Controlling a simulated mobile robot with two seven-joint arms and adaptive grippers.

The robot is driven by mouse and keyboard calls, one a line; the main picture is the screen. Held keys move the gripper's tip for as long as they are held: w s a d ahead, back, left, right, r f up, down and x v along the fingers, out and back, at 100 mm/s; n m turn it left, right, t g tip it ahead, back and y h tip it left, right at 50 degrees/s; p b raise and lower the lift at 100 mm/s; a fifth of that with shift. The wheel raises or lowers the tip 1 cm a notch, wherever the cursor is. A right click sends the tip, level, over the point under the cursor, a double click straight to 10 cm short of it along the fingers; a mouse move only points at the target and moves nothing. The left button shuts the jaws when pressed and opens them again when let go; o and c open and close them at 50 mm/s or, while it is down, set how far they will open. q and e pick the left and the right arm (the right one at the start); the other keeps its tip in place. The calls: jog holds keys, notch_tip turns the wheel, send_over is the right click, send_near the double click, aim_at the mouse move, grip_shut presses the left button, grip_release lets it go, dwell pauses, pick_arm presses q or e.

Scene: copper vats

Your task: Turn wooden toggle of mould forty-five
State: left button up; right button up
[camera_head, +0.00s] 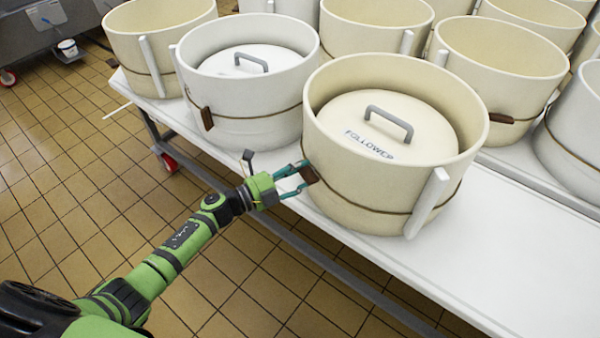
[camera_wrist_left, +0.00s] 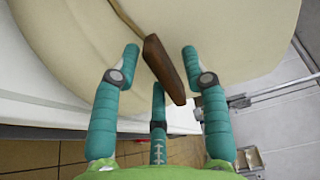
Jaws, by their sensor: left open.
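A cream round mould (camera_head: 330,190) with a lid marked FOLLOWER (camera_head: 375,145) and a grey handle stands near the front edge of the white table. A brown cord runs around its wall to a wooden toggle (camera_head: 309,174) on its left side. My left gripper (camera_head: 302,176) is at the toggle. In the left wrist view the toggle (camera_wrist_left: 165,70) hangs tilted on its cord (camera_wrist_left: 128,20) against the mould wall. The open teal fingers (camera_wrist_left: 160,66) stand on both sides of it, with gaps visible. I cannot read a number on the mould. My right gripper is not in view.
A white mould (camera_head: 240,105) with its own toggle (camera_head: 207,118) stands close on the left. Several more moulds crowd behind and to the right. The table front (camera_head: 460,280) is clear at the lower right. Tiled floor (camera_head: 70,190) lies at left.

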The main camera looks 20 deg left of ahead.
pick_arm(q)
jog(key=v, duration=1.2)
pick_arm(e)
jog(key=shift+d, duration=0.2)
